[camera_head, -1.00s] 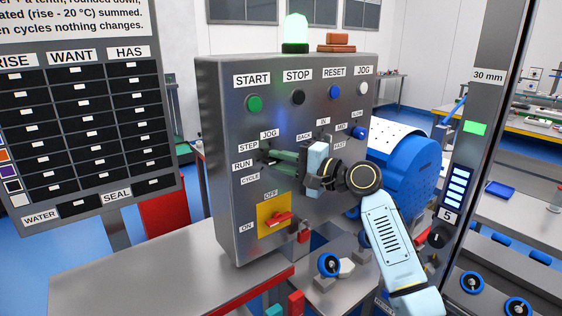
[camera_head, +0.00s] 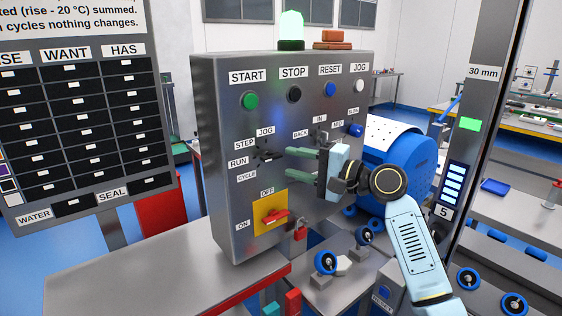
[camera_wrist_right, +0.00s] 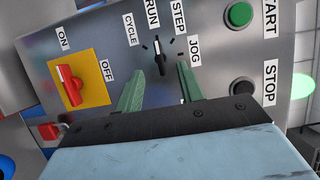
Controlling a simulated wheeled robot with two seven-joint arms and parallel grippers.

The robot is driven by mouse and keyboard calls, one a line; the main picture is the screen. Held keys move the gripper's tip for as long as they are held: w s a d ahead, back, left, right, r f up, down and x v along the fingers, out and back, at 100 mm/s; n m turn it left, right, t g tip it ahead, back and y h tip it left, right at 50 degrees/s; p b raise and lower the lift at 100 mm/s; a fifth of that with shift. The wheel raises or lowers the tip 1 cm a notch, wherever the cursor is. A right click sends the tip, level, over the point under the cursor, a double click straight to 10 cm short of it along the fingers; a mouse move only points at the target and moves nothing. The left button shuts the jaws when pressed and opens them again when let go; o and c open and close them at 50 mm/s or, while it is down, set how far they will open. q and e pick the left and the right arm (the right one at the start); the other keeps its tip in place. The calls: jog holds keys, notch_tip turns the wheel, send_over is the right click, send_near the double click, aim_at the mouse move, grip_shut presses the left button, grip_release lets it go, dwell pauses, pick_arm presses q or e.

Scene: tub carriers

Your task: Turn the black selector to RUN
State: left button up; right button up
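The black selector (camera_head: 265,155) is on the left side of the grey panel, among the labels JOG, STEP, RUN and CYCLE. In the right wrist view the selector knob (camera_wrist_right: 158,57) stands between my fingers' lines, and its long axis points up toward the RUN label (camera_wrist_right: 152,13). My right gripper (camera_head: 287,166) is open and empty, with its green fingers apart and clear of the panel, to the right of the selector. In the wrist view its fingertips (camera_wrist_right: 161,68) show on both sides of the knob, not touching it. My left gripper is not in view.
A red switch on a yellow plate (camera_head: 270,207) sits below the selector. START (camera_head: 250,100) and STOP (camera_head: 294,94) buttons are above. A red padlock (camera_head: 300,232) hangs near the panel's lower edge. A blue drum (camera_head: 405,170) stands right of the panel. A metal bench (camera_head: 150,285) lies in front.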

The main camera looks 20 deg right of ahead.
jog(key=v, duration=0.8)
jog(key=shift+b, duration=0.4)
jog(key=shift+d, duration=0.1)
